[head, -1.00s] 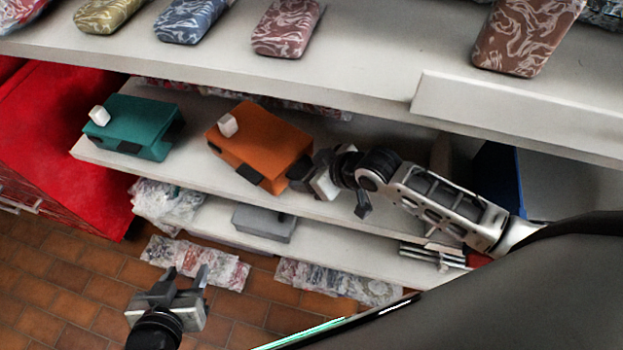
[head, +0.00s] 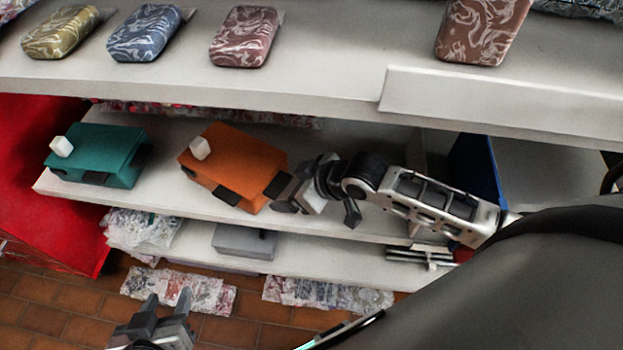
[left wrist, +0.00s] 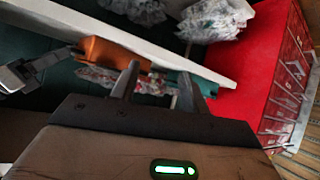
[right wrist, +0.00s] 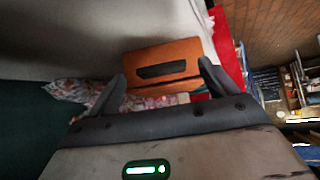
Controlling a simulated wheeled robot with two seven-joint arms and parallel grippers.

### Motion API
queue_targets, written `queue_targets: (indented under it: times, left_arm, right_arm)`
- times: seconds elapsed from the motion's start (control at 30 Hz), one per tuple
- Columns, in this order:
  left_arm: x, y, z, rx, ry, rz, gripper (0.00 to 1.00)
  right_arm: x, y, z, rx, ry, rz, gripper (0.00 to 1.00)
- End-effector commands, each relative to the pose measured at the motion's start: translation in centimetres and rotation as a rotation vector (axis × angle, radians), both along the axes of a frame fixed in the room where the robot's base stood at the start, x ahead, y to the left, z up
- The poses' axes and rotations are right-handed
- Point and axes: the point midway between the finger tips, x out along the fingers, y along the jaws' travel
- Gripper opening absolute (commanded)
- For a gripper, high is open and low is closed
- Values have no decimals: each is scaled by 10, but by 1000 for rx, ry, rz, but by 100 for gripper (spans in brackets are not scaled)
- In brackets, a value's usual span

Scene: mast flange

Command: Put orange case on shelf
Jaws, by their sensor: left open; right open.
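The orange case (head: 235,165) sits on the middle shelf (head: 330,215), turned at an angle, with a white knob on top and dark patches on its front. My right gripper (head: 283,198) is at the case's right side. In the right wrist view the orange case (right wrist: 163,66) lies ahead between the open fingers (right wrist: 162,85), and I cannot tell whether they touch it. My left gripper (head: 168,306) is open and empty, low over the floor in front of the shelves. The left wrist view also shows the orange case (left wrist: 112,54) beyond its open fingers.
A teal case (head: 98,155) stands left of the orange one. Patterned cases (head: 245,36) stand on the upper shelf (head: 300,80), which overhangs the middle one. A grey box (head: 245,241) and plastic-wrapped bundles (head: 325,294) lie lower. A blue panel (head: 473,170) stands at right.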

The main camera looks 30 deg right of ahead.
Motion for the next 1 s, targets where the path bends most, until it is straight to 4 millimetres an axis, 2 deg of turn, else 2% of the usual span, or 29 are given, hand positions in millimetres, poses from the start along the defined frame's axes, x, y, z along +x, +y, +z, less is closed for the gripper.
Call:
queue_targets:
  times: [0.1,0.3,0.53,0.67,0.8,1.0]
  left_arm:
    - [-1,1,4,8,2,0,45]
    - [-2,2,5,19,8,-3,45]
    - [-3,4,2,31,16,-8,45]
    - [-2,4,2,33,14,-10,45]
    - [-1,4,3,33,12,-10,45]
    - [-1,4,4,33,10,-11,45]
  right_arm:
    - [-17,-11,21,-2,0,2,85]
    - [-41,-26,49,-2,1,4,85]
    - [-56,-35,65,3,0,0,85]
    - [-64,-21,56,59,-24,-39,85]
    - [-82,-2,35,129,-75,-147,85]
    - [-111,5,10,130,-117,-296,85]
